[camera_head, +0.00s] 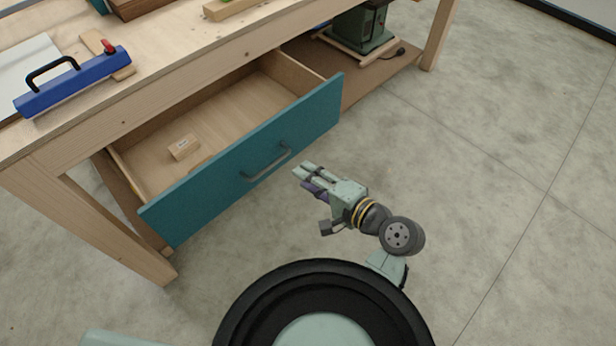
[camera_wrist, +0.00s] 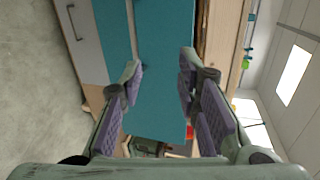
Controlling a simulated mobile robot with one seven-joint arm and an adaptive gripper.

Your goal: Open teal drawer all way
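The teal drawer (camera_head: 245,160) is pulled well out from under the wooden workbench, with its inside showing. Its teal front also fills the middle of the wrist view (camera_wrist: 163,95). A grey bar handle (camera_head: 267,163) sits on the front. My gripper (camera_head: 302,175) is just to the right of the handle in the head view, in front of the drawer and apart from the handle. In the wrist view its two fingers (camera_wrist: 160,72) are spread with nothing held between them. Whether the drawer is at its full travel cannot be told.
A small wooden block (camera_head: 184,147) lies in the drawer. The workbench (camera_head: 150,92) carries a blue tool (camera_head: 75,80) with a black handle. A green machine (camera_head: 360,28) stands on the lower shelf. The concrete floor (camera_head: 500,140) to the right is clear.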

